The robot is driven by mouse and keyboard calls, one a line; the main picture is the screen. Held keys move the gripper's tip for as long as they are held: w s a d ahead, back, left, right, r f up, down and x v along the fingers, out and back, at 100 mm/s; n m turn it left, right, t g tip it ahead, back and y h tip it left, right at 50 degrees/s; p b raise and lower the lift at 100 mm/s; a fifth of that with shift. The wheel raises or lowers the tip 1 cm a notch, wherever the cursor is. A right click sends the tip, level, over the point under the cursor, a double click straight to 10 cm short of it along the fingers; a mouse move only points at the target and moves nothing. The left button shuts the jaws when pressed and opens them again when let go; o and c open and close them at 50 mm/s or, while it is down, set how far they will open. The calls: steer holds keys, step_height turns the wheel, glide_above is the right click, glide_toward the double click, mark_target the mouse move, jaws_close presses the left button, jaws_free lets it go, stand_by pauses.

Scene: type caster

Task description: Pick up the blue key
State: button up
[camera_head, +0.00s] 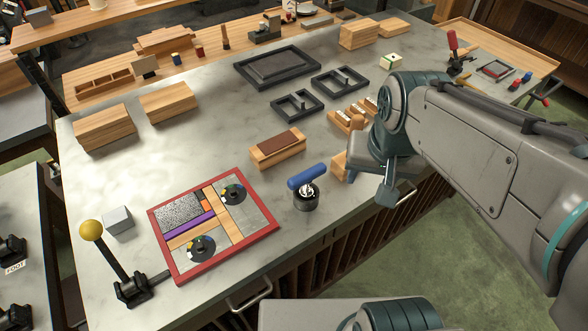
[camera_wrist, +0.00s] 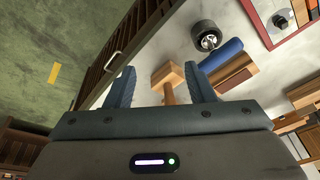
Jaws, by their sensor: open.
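The blue key (camera_head: 307,178) has a thick blue cylindrical handle and a metal shaft. It stands in a round black holder (camera_head: 306,200) near the table's front edge, its handle slightly tilted. In the wrist view the blue handle (camera_wrist: 222,54) is at upper right, beside the black holder (camera_wrist: 206,36). My gripper (camera_head: 388,192) is to the right of the key, apart from it, near the table's front edge. In the wrist view my gripper (camera_wrist: 163,84) has its fingers wide apart, with nothing held. A wooden mallet-shaped piece (camera_wrist: 167,75) shows between the fingers, beyond them.
A wooden block with a brown top (camera_head: 278,149) lies behind the key. A red-framed panel (camera_head: 268,232) is to its left, with a yellow-knobbed lever (camera_head: 91,231) further left. Part of the wooden mallet-shaped piece (camera_head: 341,167) shows right of the key. Clear tabletop surrounds the holder.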

steer(key=w+a+m+g, duration=0.2)
steer(key=w+a+m, duration=0.3)
steer(key=w+a, duration=0.15)
steer(key=m, duration=0.4)
glide_toward(306, 173)
steer(key=shift+w+a+f+g+p, duration=0.15)
steer(key=shift+w+a+g+p, duration=0.2)
steer(key=shift+w+g+p, duration=0.15)
step_height(306, 173, down, 8)
steer(key=shift+f+p, duration=0.2)
steer(key=shift+p, duration=0.15)
steer(key=shift+s+d+f+p, duration=0.1)
steer(key=shift+d+f+p, duration=0.15)
steer(key=shift+f, duration=0.3)
steer(key=shift+d+f+p, duration=0.15)
steer(key=shift+f+p, duration=0.3)
steer(key=shift+f, duration=1.65)
jaws_close()
